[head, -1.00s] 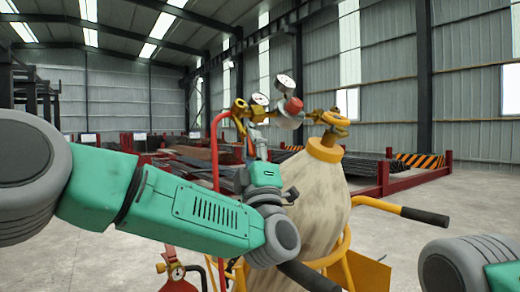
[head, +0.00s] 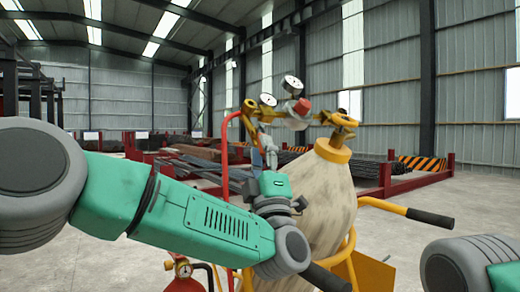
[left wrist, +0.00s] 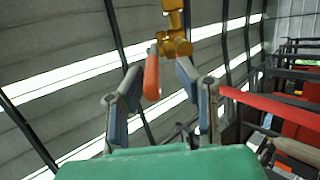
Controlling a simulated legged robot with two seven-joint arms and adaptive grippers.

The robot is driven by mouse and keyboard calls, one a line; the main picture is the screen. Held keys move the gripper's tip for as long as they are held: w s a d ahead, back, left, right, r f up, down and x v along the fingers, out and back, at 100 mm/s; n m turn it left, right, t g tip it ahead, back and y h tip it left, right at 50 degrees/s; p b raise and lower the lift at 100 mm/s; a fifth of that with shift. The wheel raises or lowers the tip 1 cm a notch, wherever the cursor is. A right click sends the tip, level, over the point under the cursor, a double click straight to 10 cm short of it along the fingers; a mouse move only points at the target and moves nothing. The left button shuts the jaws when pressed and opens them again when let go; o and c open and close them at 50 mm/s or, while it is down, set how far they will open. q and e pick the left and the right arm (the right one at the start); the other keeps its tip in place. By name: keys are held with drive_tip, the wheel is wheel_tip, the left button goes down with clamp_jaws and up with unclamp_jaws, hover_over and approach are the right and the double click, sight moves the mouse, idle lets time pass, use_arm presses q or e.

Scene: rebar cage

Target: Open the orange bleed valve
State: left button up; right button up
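The orange bleed valve handle (left wrist: 152,75) hangs as a rounded lever from a brass body (left wrist: 174,38) in the left wrist view. My left gripper (left wrist: 157,72) is open, with one finger on each side of the handle. The handle is closer to the left finger; I cannot tell whether they touch. In the head view my left gripper (head: 265,148) points up, just below the brass fitting (head: 250,112) at the left end of the regulator. The orange handle is not clear there. My right gripper is out of view.
A pale, worn cylinder (head: 328,205) with a yellow collar stands on a yellow cart right of my left gripper. Gauges (head: 292,85) and a red knob (head: 302,106) sit above. A red hose or tube (head: 225,165) rises on the left. Open floor lies right.

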use_arm(q)
drive_tip(key=shift+s+r+v, duration=0.1)
drive_tip(key=shift+s+v, duration=0.05)
drive_tip(key=shift+v, duration=1.55)
drive_tip(key=shift+s+r+v, duration=0.1)
drive_tip(key=shift+r+v, duration=0.05)
drive_tip(key=shift+v, duration=1.6)
